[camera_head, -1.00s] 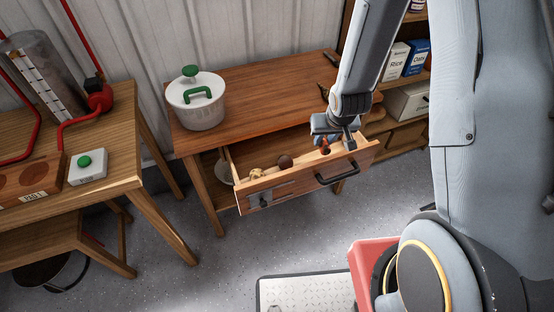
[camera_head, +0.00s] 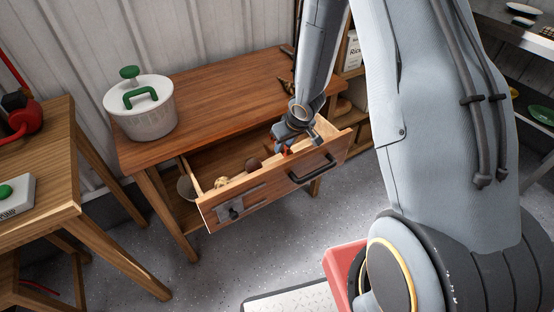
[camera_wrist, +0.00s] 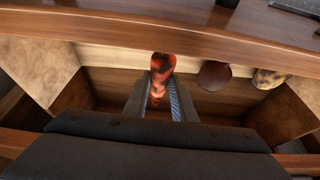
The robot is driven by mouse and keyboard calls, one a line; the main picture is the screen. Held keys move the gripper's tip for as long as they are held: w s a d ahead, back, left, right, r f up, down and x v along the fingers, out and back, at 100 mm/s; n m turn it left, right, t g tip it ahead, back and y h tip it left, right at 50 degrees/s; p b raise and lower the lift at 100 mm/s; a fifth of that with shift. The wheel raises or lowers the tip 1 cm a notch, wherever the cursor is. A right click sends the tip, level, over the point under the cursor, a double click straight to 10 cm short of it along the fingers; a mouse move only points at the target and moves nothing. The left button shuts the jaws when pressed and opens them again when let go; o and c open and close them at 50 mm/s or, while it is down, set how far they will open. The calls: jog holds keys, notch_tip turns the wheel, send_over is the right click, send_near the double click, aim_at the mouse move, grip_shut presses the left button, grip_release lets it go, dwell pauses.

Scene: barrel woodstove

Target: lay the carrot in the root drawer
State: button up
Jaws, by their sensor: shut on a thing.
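The root drawer (camera_head: 270,187) is pulled out of the wooden table, with a black handle on its front. My gripper (camera_head: 285,148) is over the drawer's right part, behind the front panel. In the wrist view my gripper (camera_wrist: 160,100) is shut on the orange-red carrot (camera_wrist: 161,66), whose end sticks out between the fingers. The carrot is within the drawer's walls; I cannot tell whether it touches the floor. A dark round beet (camera_wrist: 214,75) and a mottled tan root (camera_wrist: 268,78) lie to the carrot's right in the wrist view.
A white pot with green handles (camera_head: 142,108) stands on the table (camera_head: 215,85). A wooden bench (camera_head: 45,190) with a green-button box is at left. Shelves with boxes (camera_head: 352,52) stand behind my arm. A red thing (camera_head: 345,265) is on the floor near my base.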

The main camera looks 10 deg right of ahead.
jog(key=shift+f, duration=2.75)
jog(key=shift+f+b, duration=0.1)
jog(key=shift+b, duration=0.2)
jog(key=o, duration=1.1)
jog(key=shift+c, duration=0.2)
jog(key=s+d+r+m+h+p, duration=0.1)
jog(key=s+r, duration=0.3)
jog(key=r, duration=0.3)
jog(key=s+d+r+g, duration=0.1)
jog(key=s+d+r, duration=0.15)
jog(key=r, duration=0.45)
jog(key=s+d+r+m+h+p, duration=0.1)
jog(key=s+r, duration=0.4)
jog(key=r, duration=0.2)
jog(key=s+a+r+g, duration=0.1)
jog(key=s+a+r, duration=0.1)
jog(key=s, duration=0.4)
jog(key=s+a+r+m+g, duration=0.1)
jog(key=s+a+r, duration=0.1)
jog(key=s+r, duration=0.2)
jog(key=shift+s+m+g+y, duration=0.3)
jog(key=shift+s, duration=0.8)
